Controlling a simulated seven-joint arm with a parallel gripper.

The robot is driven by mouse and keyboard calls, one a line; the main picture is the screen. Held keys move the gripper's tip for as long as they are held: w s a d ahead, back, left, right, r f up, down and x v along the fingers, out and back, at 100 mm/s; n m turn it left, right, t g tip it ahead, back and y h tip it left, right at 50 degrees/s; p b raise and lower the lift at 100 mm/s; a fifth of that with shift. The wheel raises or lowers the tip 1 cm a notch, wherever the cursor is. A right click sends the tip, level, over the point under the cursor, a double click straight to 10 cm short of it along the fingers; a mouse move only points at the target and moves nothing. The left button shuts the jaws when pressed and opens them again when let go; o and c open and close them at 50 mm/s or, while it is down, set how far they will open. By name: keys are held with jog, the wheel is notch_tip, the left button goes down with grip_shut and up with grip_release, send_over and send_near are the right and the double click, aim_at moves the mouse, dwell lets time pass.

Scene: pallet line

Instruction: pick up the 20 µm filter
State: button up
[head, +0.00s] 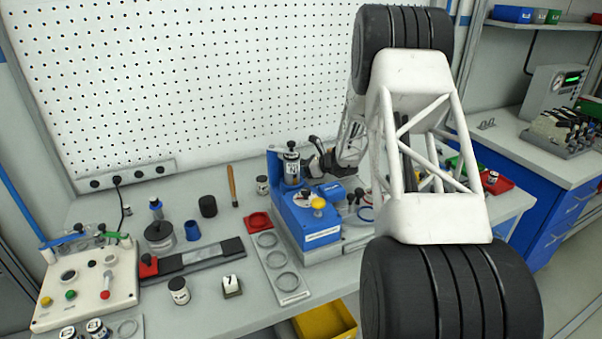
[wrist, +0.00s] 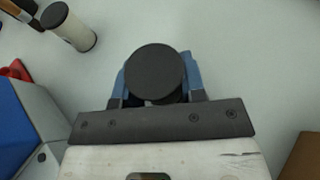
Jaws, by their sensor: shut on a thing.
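My gripper (wrist: 155,82) is shut on a filter (wrist: 155,72), a round body with a flat black cap. Its blue-padded fingers press on both sides in the wrist view. The cap faces the camera and hides most of the body, so its marking cannot be read. In the head view my gripper (head: 314,163) is at the back of the bench, by the blue test rig (head: 308,218). The rig and its labelled, black-topped cylinder (head: 291,168) stand in front there, and the held filter cannot be clearly told apart.
A white, black-capped jar (wrist: 70,27) stands near a brown handle (wrist: 17,14) at the wrist view's upper left. The rig (wrist: 22,120) is at lower left. Another jar (head: 179,291) and a ring plate (head: 290,297) lie towards the bench front. A pegboard (head: 180,80) closes the back.

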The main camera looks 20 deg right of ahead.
aim_at(301, 161)
notch_tip(301, 161, up, 8)
jog(key=shift+r, duration=0.1)
dwell(0.4)
dwell(0.5)
